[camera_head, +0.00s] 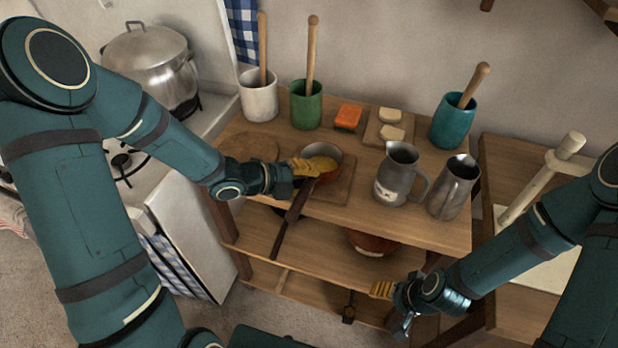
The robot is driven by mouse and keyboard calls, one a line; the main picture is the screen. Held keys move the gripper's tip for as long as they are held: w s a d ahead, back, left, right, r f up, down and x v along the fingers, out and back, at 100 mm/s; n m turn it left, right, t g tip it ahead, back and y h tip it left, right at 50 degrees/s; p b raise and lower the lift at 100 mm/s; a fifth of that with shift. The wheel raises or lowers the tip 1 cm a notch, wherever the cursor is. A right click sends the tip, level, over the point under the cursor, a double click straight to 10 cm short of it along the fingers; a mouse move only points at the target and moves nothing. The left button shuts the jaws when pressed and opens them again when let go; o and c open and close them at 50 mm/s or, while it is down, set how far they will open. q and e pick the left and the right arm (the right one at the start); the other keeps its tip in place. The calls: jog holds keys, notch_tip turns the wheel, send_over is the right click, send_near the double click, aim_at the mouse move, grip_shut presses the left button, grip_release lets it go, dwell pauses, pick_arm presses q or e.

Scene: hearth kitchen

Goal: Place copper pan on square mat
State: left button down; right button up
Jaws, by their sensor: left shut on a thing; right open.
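The copper pan (332,154) is at the left middle of the wooden table, with its long dark handle reaching down past the front edge. My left gripper (312,166) is shut on the pan from the left, and its yellow fingers hide part of it. The square mat (341,189) is a brown wooden square under and around the pan in the picture. I cannot tell whether the pan touches it or is held just above it. My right gripper (382,290) is open and empty, low in front of the table's right side.
A round board (249,148) lies left of the pan. Two metal pitchers (397,175) (455,190) stand to the right. White (259,100), green (306,107) and teal (453,125) crocks, an orange block (348,116) and a small board (376,132) line the back. A pot (150,65) stands on the stove.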

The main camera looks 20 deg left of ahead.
pick_arm(q)
jog(key=shift+f, duration=0.2)
jog(key=c, duration=1)
grip_release()
jog(key=shift+c, duration=0.2)
jog(key=shift+r, duration=0.1)
jog(key=shift+r, duration=0.1)
jog(key=shift+a+r, duration=0.15)
jog(key=p+v, duration=0.3)
jog(key=v, duration=0.8)
jog(key=shift+s+a, duration=0.15)
jog(key=shift+s, duration=0.15)
